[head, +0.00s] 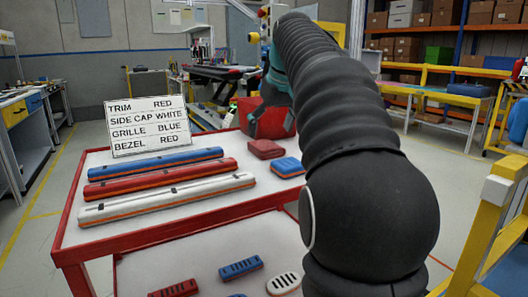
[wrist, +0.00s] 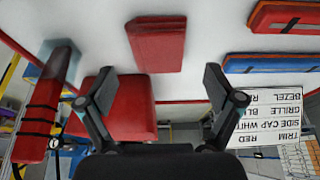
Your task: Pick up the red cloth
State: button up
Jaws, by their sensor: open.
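A folded-looking red piece, which I take for the red cloth (head: 265,149), lies flat on the table near its far right part. In the wrist view the red cloth (wrist: 156,44) lies at the top middle, beyond the fingertips and apart from them. My gripper (wrist: 158,80) is open, with nothing between its two fingers.
A blue piece (head: 287,167) lies close to the cloth. Blue (head: 155,163), red (head: 160,178) and white (head: 167,199) bars lie to the left, before a sign (head: 147,126). A red bin (head: 266,119) stands behind the table. Slotted pieces lie on the lower shelf.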

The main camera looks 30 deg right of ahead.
aim_at(264, 144)
jog(key=x, duration=0.5)
jog(key=shift+w+a+r+b, duration=0.1)
jog(key=shift+w+b, duration=0.05)
jog(key=shift+b, duration=0.2)
jog(key=shift+c, duration=0.3)
jog(key=c, duration=1.2)
jog(key=shift+r, duration=0.1)
